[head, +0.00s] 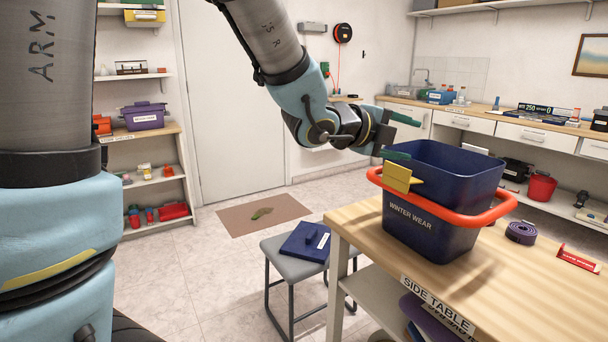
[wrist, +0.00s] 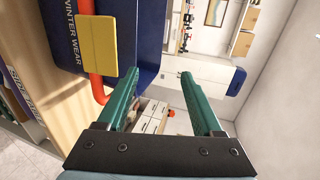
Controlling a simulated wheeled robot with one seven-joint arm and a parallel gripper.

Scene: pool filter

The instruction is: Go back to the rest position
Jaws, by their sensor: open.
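My gripper (head: 401,137) is open and empty beside the upper left rim of the blue WINTER WEAR bin (head: 432,222). Its two green fingers also show in the wrist view (wrist: 160,80), spread apart with nothing between them. The bin stands upright on the wooden side table (head: 535,285) and has a red handle (head: 468,218) around its front. A yellow tab (head: 398,177) sits at the bin's left front corner. In the wrist view the yellow tab (wrist: 98,46) is left of the fingers, apart from them. The bin's inside is mostly hidden.
A grey stool (head: 278,257) with a blue lid-like piece (head: 305,242) stands left of the table. A purple roll (head: 521,233) and a red tag (head: 578,258) lie right of the bin.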

